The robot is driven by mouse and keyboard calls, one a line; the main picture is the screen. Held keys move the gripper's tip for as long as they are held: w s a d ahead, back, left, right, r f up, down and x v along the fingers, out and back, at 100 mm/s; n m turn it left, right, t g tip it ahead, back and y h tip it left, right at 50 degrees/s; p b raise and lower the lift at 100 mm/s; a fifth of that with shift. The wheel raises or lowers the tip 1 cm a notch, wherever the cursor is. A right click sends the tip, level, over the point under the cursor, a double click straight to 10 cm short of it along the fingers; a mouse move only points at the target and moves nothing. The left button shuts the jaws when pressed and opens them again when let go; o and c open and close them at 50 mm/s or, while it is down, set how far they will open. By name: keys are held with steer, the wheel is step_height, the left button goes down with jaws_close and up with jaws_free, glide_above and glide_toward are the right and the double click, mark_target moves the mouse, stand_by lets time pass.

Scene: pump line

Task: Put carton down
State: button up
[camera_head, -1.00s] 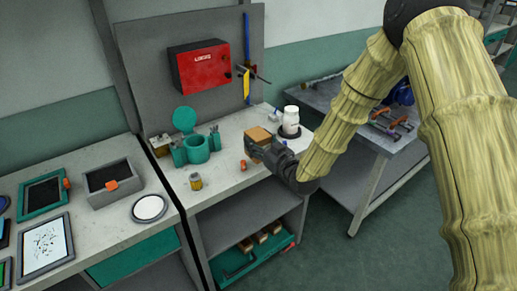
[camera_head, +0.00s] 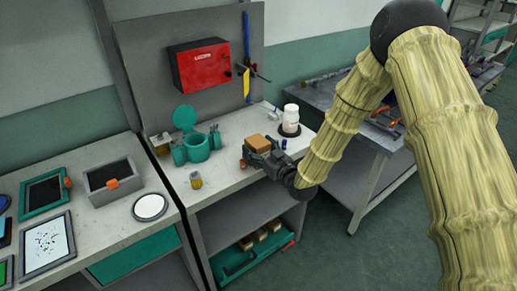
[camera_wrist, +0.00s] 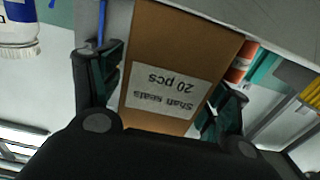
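The carton is a brown box (camera_head: 257,142) near the front edge of the workbench top (camera_head: 222,178). In the wrist view the carton (camera_wrist: 185,45) fills the centre. Its white label reads "Shaft seals 20 pcs" upside down. My gripper (camera_head: 260,153) is at the carton's front, with one finger on each side of it. In the wrist view the fingers (camera_wrist: 170,85) look spread, with narrow gaps beside the carton. The carton appears to rest on the bench; its underside is hidden.
A white bottle (camera_head: 291,118) stands on a dark round base behind and right of the carton. An orange-red part (camera_head: 242,162) is close to the carton's left. A green pump housing (camera_head: 197,147) and a small jar (camera_head: 196,181) are farther left. Bench top between them is clear.

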steer(key=shift+r, duration=0.2)
steer(key=shift+s+d+f, duration=0.1)
steer(key=shift+s+d, duration=0.1)
steer(key=shift+s, duration=0.05)
steer(key=b+v, duration=0.2)
steer(key=v, duration=0.9)
steer(key=shift+s, duration=0.2)
